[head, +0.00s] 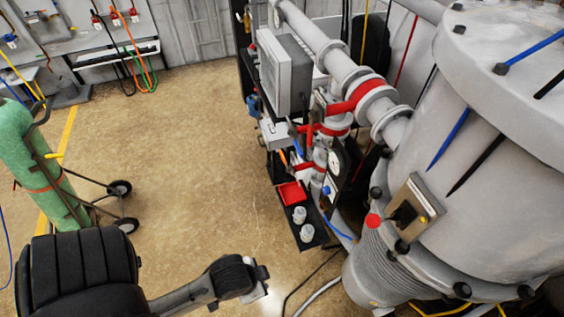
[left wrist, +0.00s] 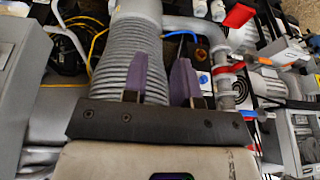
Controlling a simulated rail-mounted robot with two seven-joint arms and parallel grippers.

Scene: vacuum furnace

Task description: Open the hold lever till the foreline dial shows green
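Red lever handles sit on the grey pipework in the head view: a large one (head: 354,94) high on the pipe and a smaller one (head: 309,136) below it. I cannot tell which is the hold lever. A round white-faced dial (head: 334,162) sits on a dark panel beside the pipe; its reading is too small to make out. My left gripper (head: 263,282) is low over the floor, apart from the levers. My right gripper is not in view.
A large grey furnace vessel (head: 485,130) with a ribbed bellows (head: 380,245) fills the right. A black tray (head: 310,232) with a red bin (head: 292,193) stands below the pipes. A green cylinder on a cart (head: 45,165) stands left. The middle floor is clear.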

